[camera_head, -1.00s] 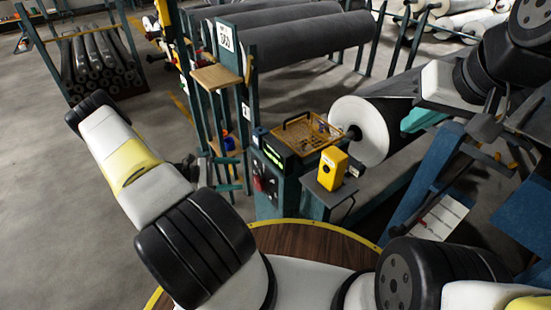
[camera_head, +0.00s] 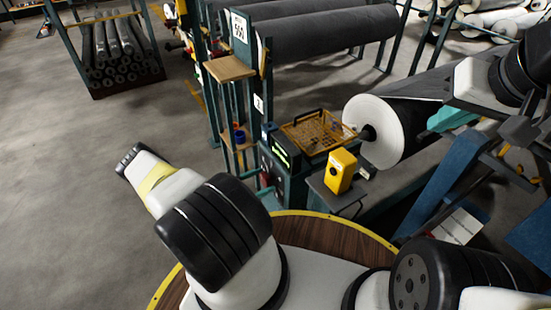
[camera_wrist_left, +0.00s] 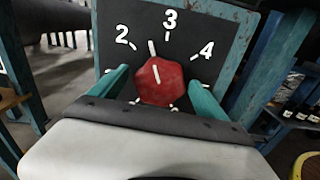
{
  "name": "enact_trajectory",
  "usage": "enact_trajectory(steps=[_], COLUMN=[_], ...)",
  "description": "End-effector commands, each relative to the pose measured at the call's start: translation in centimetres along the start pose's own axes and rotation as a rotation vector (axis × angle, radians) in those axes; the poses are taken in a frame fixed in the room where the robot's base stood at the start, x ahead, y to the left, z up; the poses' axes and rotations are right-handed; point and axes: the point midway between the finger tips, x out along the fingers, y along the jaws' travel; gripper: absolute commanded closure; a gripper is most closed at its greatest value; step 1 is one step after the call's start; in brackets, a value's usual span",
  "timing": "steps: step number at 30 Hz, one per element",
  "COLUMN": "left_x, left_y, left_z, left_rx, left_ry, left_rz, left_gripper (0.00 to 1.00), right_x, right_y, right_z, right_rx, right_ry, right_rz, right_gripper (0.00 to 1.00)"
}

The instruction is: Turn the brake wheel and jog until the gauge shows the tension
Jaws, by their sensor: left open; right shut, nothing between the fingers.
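In the left wrist view a red faceted knob (camera_wrist_left: 160,82) with a white pointer line sits on a dark dial panel (camera_wrist_left: 215,28) marked 2, 3 and 4. The pointer line leans toward the gap between 2 and 3. My left gripper (camera_wrist_left: 158,78) is open, its teal fingers on either side of the knob; contact is unclear. In the head view the gripper is largely hidden by my arm. A small green-lit display (camera_head: 281,152) tops the console, unreadable. A yellow box (camera_head: 341,171) stands beside it. My right gripper (camera_head: 444,118) is shut and empty near the large roll (camera_head: 377,131).
A yellow tray of small items (camera_head: 318,132) sits behind the console. A wooden shelf (camera_head: 229,68) stands on posts to the left. A rack of rolls (camera_head: 115,55) is at the far left. Open floor (camera_head: 65,170) lies left of my left arm.

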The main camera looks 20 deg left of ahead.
Motion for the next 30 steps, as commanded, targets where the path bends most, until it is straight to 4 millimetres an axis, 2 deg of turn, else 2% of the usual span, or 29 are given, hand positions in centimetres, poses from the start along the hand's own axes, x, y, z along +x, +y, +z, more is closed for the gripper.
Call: enact_trajectory(steps=[3, 11, 21, 25, 30], left_x=[0.76, 0.91, 0.87, 0.87, 0.87], left_y=[-0.03, -0.02, -0.02, -0.02, 0.00], left_z=[0.00, -0.01, 0.00, 0.00, 0.00], left_rx=[0.000, 0.001, 0.001, -0.037, -0.178], left_ry=[0.000, 0.001, 0.001, 0.000, -0.002], left_rz=[-0.001, 0.000, -0.001, -0.001, -0.002], left_gripper=[0.14, 0.14, 0.76, 0.76, 0.76], right_x=[0.00, 0.00, 0.00, 0.00, 0.00], right_y=[0.00, 0.00, 0.00, 0.00, 0.00], right_z=[0.00, 0.00, 0.00, 0.00, 0.00], right_rx=[0.000, 0.000, 0.000, 0.000, 0.000], right_ry=[0.000, 0.000, 0.000, 0.000, 0.000], right_rz=[0.000, 0.000, 0.000, 0.000, 0.000], right_gripper=[1.00, 1.00, 1.00, 1.00, 1.00])
